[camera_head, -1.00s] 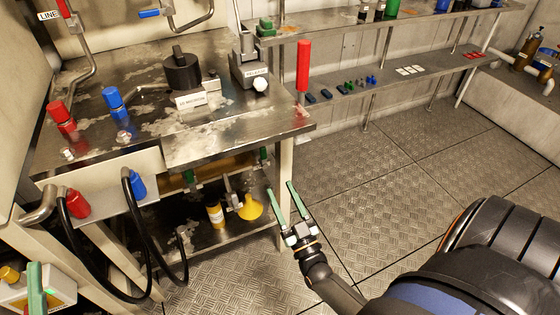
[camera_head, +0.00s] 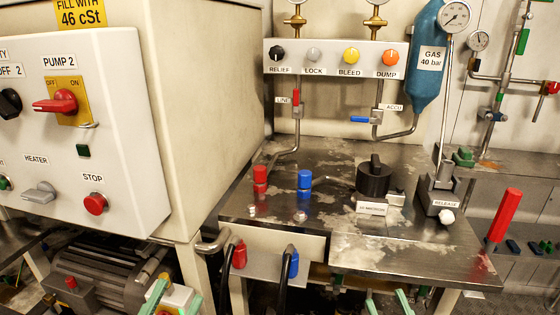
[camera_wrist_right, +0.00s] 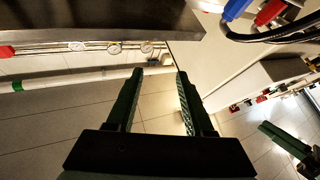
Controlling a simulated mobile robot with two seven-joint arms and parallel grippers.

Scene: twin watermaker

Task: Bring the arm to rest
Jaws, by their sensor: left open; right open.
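My left gripper (camera_head: 176,300) shows at the bottom edge of the head view, its green fingers spread and nothing between them. It is below and in front of the bench, near the hose ends. My right gripper (camera_head: 388,304) shows only by its green fingertips at the bottom edge, further right, below the bench front. In the right wrist view the right gripper (camera_wrist_right: 158,100) is open and empty, with floor behind its fingers. A green finger of my left gripper (camera_wrist_right: 280,136) also shows there at the right. Both arms are mostly out of the head view.
The metal bench (camera_head: 330,172) carries red and blue couplings, a black round part (camera_head: 374,178) and the release block (camera_head: 438,195). A control panel (camera_head: 85,120) stands at the left, a knob panel (camera_head: 335,58) at the back. A red handle (camera_head: 504,215) rises at the right.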

